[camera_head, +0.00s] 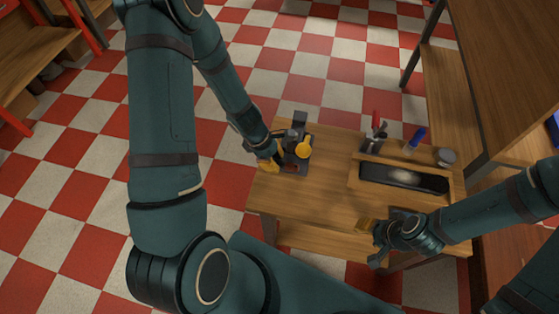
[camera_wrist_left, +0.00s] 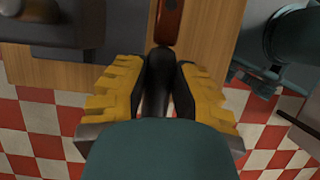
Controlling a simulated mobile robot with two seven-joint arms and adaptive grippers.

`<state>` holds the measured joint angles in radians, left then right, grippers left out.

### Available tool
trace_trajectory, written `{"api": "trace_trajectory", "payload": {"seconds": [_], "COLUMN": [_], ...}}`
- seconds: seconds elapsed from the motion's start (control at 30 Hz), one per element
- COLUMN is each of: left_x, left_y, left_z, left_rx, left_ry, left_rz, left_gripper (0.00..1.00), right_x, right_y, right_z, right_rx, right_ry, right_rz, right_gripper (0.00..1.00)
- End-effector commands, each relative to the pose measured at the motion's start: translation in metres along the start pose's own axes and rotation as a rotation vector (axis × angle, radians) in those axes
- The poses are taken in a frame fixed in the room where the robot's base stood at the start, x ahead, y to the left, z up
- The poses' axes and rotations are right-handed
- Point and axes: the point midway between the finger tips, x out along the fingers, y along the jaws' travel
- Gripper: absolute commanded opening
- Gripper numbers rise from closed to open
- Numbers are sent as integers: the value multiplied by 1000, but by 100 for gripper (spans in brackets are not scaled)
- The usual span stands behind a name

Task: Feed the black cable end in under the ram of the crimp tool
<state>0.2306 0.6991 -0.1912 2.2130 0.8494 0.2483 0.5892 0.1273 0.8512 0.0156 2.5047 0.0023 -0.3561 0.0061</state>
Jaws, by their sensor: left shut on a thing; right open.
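The crimp tool (camera_head: 300,163) is a dark block with a yellow round part on top, standing at the left end of the wooden table. It partly shows as a dark grey body in the left wrist view (camera_wrist_left: 50,35). My left gripper (camera_head: 272,162) is beside its left side. In the wrist view its yellow fingers (camera_wrist_left: 157,95) are shut on the black cable end (camera_wrist_left: 157,80). A red piece (camera_wrist_left: 168,22) lies just beyond it; whether they touch is unclear. The ram and its gap cannot be made out. My right gripper (camera_head: 367,226) is open above the table's front edge.
A long dark tray (camera_head: 403,178) lies at the table's right. Behind it stand a red-handled tool (camera_head: 376,130), a blue item (camera_head: 416,138) and a grey round item (camera_head: 446,156). The middle of the wooden table (camera_head: 315,205) is clear. Shelving rises at the right.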

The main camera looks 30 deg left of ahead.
Motion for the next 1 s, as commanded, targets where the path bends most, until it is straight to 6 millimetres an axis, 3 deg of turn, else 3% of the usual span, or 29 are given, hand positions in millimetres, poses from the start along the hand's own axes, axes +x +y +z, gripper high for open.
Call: {"api": "trace_trajectory", "payload": {"seconds": [0.47, 1.0], "left_x": [3, 37], "left_y": [1, 8], "left_z": [-1, -16], "left_rx": [-1, -1], "left_ry": [0, 0], "left_rz": [0, 0], "left_gripper": [0, 0], "right_x": [2, 29], "right_y": [1, 11], "right_z": [1, 7], "right_rx": [0, -6], "right_ry": [-1, -13], "right_rz": [0, -1], "right_gripper": [47, 47]}}
